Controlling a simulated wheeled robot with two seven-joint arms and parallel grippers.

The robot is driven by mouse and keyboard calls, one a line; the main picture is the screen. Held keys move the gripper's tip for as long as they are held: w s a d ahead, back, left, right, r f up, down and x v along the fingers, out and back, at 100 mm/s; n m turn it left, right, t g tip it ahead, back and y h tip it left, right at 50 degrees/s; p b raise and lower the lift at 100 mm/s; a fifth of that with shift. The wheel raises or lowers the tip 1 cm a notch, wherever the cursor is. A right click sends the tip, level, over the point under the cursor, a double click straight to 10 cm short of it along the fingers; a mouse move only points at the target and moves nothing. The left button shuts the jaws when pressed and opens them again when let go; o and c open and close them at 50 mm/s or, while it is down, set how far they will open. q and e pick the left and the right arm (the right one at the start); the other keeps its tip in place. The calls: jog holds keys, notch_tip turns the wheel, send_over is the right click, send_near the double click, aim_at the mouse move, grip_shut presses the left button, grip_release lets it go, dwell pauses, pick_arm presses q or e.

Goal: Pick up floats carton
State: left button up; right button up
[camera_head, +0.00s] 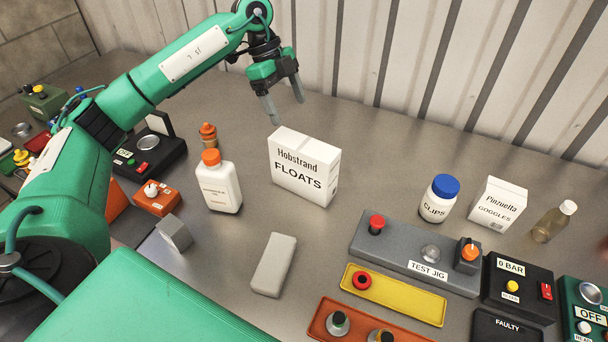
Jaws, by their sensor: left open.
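The floats carton (304,167) is a white upright box on the grey metal bench, with "Hobstrand FLOATS" printed on its front. My left gripper (285,109) is open and empty. Its two grey fingers point down just behind and above the carton's top left edge in the picture. I see no contact between the fingers and the carton. My right gripper is not in view.
A white bottle with an orange cap (219,183) stands left of the carton. A grey block (273,264) lies in front. A clips jar (439,199), a goggles carton (497,204) and the test jig (413,254) are to the right. A corrugated wall (440,60) rises behind.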

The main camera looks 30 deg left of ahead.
aim_at(303, 143)
pick_arm(q)
jog(key=p+x, duration=0.1)
jog(key=x, duration=0.6)
jog(key=shift+d+f+p, duration=0.2)
jog(key=shift+f+p, duration=0.15)
jog(key=shift+f, duration=0.05)
jog(key=p+x, duration=0.2)
jog(key=x, duration=0.2)
jog(key=shift+s+d+f, duration=0.1)
jog(key=shift+d+f, duration=0.25)
jog(key=shift+f, duration=0.25)
jog(key=shift+f, duration=0.25)
jog(key=c, duration=0.4)
jog(key=shift+r, duration=0.1)
grip_shut()
